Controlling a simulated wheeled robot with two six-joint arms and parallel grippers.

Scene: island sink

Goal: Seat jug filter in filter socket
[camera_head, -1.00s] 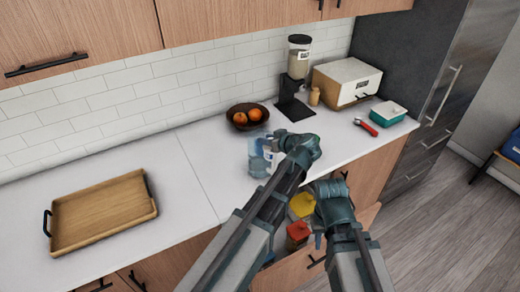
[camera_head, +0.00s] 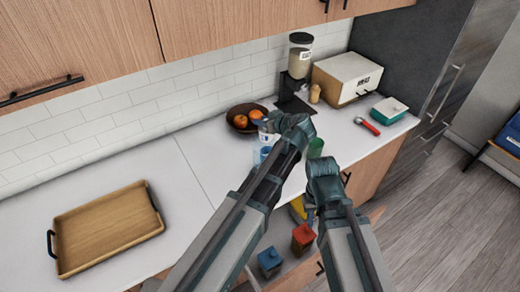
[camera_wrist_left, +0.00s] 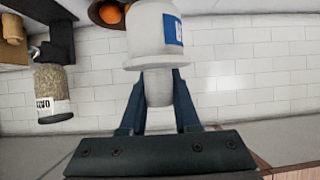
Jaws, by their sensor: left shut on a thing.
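The jug filter is a white cylinder with a blue label. In the left wrist view, my left gripper (camera_wrist_left: 158,90) is shut on the narrow neck of the jug filter (camera_wrist_left: 150,32). In the head view, my left gripper (camera_head: 268,124) holds it over the counter, in front of the fruit bowl. A bluish clear jug (camera_head: 261,156) stands just below it, largely hidden by my left arm. The filter socket cannot be made out. My right gripper (camera_head: 309,212) hangs low over the counter's front edge; its jaws are too small to read.
A fruit bowl (camera_head: 240,124) and dispenser (camera_head: 299,60) stand behind. A wooden tray (camera_head: 105,228) lies left; the counter between is clear.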

